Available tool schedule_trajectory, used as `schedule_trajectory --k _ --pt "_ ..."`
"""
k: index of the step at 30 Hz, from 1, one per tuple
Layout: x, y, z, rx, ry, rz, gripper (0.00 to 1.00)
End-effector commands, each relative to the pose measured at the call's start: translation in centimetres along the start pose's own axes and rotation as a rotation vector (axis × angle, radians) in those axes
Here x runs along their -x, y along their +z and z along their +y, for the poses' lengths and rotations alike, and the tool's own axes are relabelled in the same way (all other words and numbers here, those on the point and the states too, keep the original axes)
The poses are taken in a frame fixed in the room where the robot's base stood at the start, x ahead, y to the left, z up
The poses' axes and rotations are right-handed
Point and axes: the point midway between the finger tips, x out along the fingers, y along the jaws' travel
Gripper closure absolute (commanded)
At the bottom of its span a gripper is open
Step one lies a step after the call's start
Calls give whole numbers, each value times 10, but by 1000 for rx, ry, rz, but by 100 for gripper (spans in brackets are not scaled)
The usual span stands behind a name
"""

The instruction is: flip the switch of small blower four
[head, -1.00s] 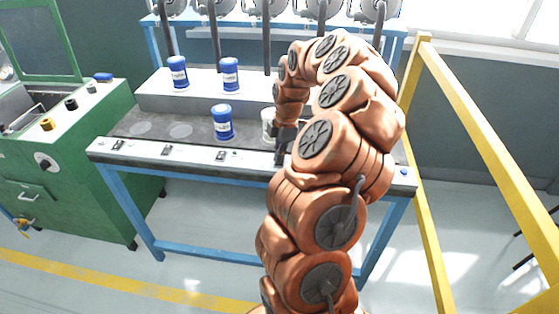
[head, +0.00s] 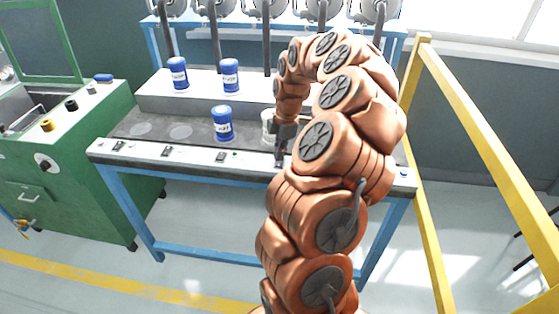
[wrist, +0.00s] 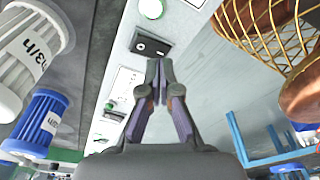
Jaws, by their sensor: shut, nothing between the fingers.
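My gripper (wrist: 157,68) is shut and empty. In the wrist view its fingertips are just below a black rocker switch (wrist: 151,44) on the bench's pale front panel; I cannot tell whether they touch it. In the head view my gripper (head: 281,157) is over the front panel, right of the third switch from the left (head: 221,157), and hides the panel there. Two more switches, the first (head: 118,146) and the second (head: 166,151), are farther left. The blowers (head: 268,8) stand in a row at the back, cut off by the top edge.
Blue-lidded containers stand on the shelf (head: 230,75) and on the bench top (head: 222,123). A white container (head: 268,126) is partly behind my arm. A green machine (head: 65,150) is at left, a yellow rail (head: 480,140) at right. The floor before the bench is clear.

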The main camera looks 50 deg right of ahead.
Motion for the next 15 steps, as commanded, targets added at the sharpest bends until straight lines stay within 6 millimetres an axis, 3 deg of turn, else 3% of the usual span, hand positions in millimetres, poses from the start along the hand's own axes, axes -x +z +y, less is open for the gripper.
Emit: schedule_trajectory --k 15 --pt "34 -6 0 2 -2 0 100"
